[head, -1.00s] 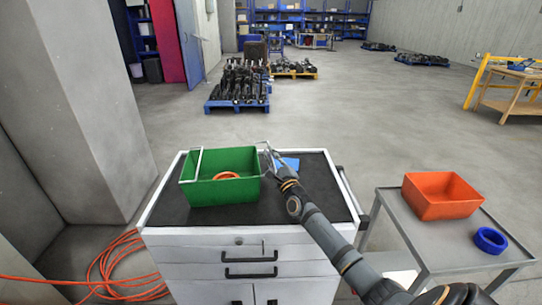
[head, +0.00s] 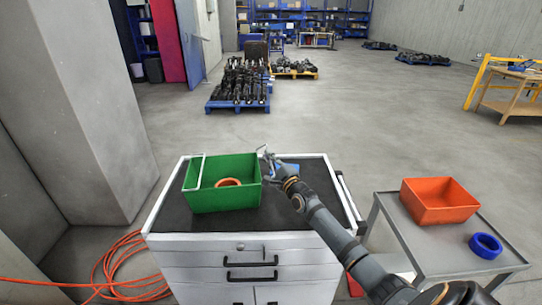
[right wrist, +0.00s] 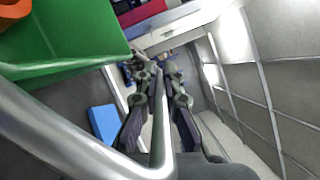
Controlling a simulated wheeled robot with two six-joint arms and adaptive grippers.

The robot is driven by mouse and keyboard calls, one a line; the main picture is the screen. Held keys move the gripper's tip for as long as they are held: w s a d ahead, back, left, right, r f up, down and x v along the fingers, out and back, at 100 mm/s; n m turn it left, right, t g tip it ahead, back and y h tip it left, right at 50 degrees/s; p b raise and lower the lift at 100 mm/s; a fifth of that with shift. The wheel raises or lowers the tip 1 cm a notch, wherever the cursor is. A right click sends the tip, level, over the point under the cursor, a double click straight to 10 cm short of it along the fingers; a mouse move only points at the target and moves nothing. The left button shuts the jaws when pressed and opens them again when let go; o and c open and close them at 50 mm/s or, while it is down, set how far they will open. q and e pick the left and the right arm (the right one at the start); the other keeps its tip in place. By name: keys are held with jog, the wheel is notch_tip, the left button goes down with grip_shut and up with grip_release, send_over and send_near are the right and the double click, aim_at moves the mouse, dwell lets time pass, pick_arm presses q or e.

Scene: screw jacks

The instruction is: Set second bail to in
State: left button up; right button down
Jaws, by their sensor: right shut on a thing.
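A green bin (head: 222,196) stands on the dark top of the white cabinet. One pale bail (head: 195,170) lies across its left end. In the head view the second bail is small and partly hidden by the gripper. My left gripper is not in view.
An orange ring (head: 228,183) lies in the green bin. A blue object (head: 287,167) lies behind my right gripper and also shows in the wrist view (right wrist: 104,123). A grey cart (head: 420,258) on the right holds an orange bin (head: 437,210) and a blue ring (head: 486,245).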

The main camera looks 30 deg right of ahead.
jog(key=a+r+n+g+p, duration=0.1)
jog(key=n+p, duration=0.2)
jog(key=p, duration=0.3)
jog(key=w+a+r+n+g+p, duration=0.1)
jog(key=a+n+g+p, duration=0.1)
jog(key=n+p, duration=0.2)
jog(key=w+a+r+n+g+p, duration=0.1)
jog(key=n+p, duration=0.3)
jog(key=p, duration=0.6)
jog(key=shift+a+r+g, duration=0.15)
jog(key=shift+g, duration=0.35)
jog(key=w+a+f+n+g+h+b, duration=0.2)
jog(key=a+f+n+g+h+b, duration=0.1)
jog(key=n+b, duration=0.7)
jog(key=shift+a+f+n+h+b, duration=0.4)
jog(key=shift+f+h+b, duration=0.6)
jog(key=shift+h+b, duration=0.8)
jog(key=shift+a, duration=0.1)
